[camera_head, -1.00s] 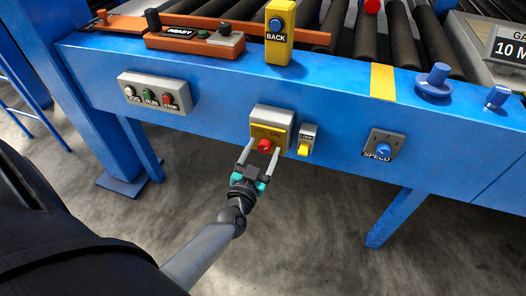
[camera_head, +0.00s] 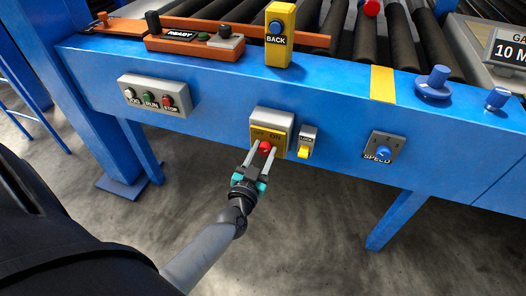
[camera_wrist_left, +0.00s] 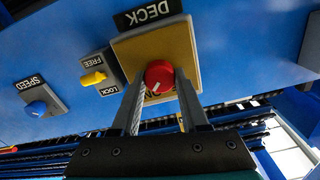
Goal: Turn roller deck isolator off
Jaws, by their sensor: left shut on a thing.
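The deck isolator is a grey box with a yellow plate (camera_head: 258,133) on the blue front beam, marked OFF at left and ON at right. Its red knob (camera_head: 265,146) shows in the left wrist view (camera_wrist_left: 159,77) with a white pointer mark, slanted toward partly covered letters. My left gripper (camera_head: 263,152) is shut on the red knob, one finger on each side. A small lock box with a yellow lever (camera_head: 303,152) sits just right of the isolator; the wrist view shows this lever (camera_wrist_left: 93,78) between FREE and LOCK labels. My right gripper is not in view.
A grey JOG/RUN/STOP button box (camera_head: 155,96) is on the beam at left. A SPEED knob (camera_head: 383,153) is at right. A yellow BACK post (camera_head: 280,40) stands above, before the rollers. The floor below the beam is clear between the blue legs.

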